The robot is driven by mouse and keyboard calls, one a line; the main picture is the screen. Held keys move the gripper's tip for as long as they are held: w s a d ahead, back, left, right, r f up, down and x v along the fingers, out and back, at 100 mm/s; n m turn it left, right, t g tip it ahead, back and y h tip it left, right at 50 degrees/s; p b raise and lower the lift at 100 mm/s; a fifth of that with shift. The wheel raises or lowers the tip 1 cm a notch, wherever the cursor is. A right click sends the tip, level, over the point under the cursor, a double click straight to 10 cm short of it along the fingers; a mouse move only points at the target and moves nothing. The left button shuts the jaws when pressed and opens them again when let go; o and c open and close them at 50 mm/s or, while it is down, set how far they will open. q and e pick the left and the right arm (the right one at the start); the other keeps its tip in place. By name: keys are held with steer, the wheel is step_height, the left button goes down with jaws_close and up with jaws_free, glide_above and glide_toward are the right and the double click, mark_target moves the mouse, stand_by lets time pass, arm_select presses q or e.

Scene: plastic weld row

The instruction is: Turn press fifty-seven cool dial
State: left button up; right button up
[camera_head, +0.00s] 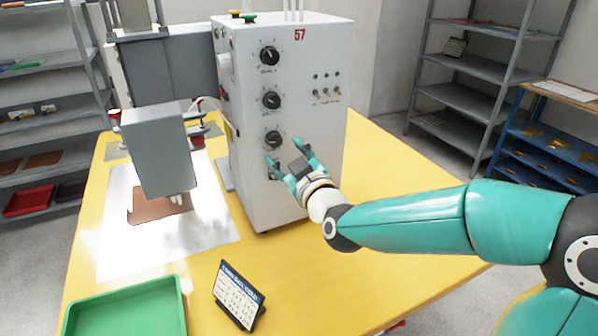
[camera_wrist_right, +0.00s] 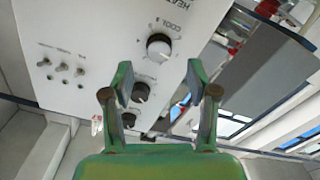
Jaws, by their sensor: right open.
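The press marked 57 (camera_head: 318,120) is a white box with a column of black dials on its front. The lowest clear dial (camera_head: 273,138) sits just above my right gripper (camera_head: 284,154). In the right wrist view, a dial (camera_wrist_right: 160,46) beside the word COOL shows large, beyond and between my open fingertips (camera_wrist_right: 160,78). It appears to be the same dial. My right gripper is open and empty, its fingers pointing at the panel. I see a gap to the dial, and no contact. My left gripper is not in view.
Two more dials (camera_head: 269,55) (camera_head: 271,100) sit above, with toggle switches (camera_head: 326,93) to their right. A grey press head (camera_head: 158,150) hangs over a brown sheet (camera_head: 160,205). A small sign (camera_head: 238,296) and green tray (camera_head: 128,310) stand on the yellow table (camera_head: 340,270).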

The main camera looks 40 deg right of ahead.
steer(key=v, duration=0.7)
steer(key=shift+s, duration=0.25)
